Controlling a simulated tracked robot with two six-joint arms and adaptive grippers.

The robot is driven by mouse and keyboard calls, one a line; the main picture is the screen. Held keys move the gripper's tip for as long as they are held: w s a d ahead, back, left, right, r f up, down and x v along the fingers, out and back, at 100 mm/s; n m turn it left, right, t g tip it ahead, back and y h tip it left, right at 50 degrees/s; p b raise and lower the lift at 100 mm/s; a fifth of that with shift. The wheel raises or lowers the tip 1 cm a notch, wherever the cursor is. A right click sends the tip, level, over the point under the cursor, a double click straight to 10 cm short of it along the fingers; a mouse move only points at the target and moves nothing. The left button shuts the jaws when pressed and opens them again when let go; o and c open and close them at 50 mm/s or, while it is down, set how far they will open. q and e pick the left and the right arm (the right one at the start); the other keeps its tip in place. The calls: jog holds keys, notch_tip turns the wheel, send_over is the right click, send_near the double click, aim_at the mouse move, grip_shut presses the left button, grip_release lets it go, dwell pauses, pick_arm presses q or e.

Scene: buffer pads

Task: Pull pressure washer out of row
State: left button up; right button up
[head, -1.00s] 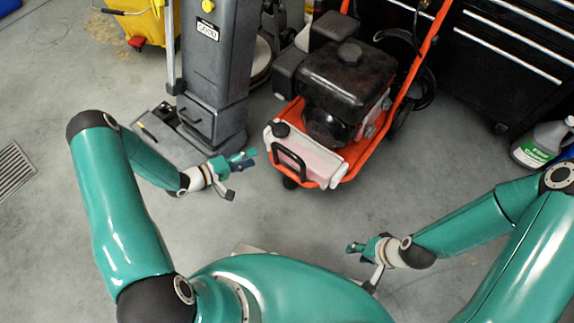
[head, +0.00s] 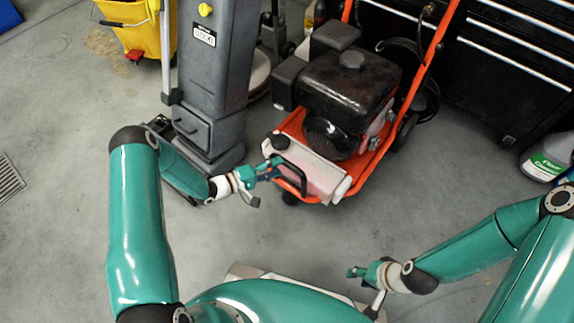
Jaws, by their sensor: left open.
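The pressure washer (head: 350,88) has an orange frame, a black engine and a pale front tank with a black loop handle (head: 292,172). It stands on the floor in the upper middle of the head view, between a grey floor machine and a black tool chest. My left gripper (head: 270,170) is open at the left side of the handle, its fingertips overlapping it in the picture. I cannot tell whether they touch it. My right gripper (head: 362,277) is low in the view, apart from the washer, and its finger opening is unclear.
The grey floor machine (head: 212,70) stands close on the washer's left, with a yellow bucket (head: 130,28) behind it. The black tool chest (head: 500,75) is at the right, with a cleaner jug (head: 547,157) before it.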

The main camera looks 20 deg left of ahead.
aim_at(287, 164)
pick_arm(q)
jog(key=shift+b+x, duration=0.45)
jog(key=shift+x, duration=1.9)
grip_shut()
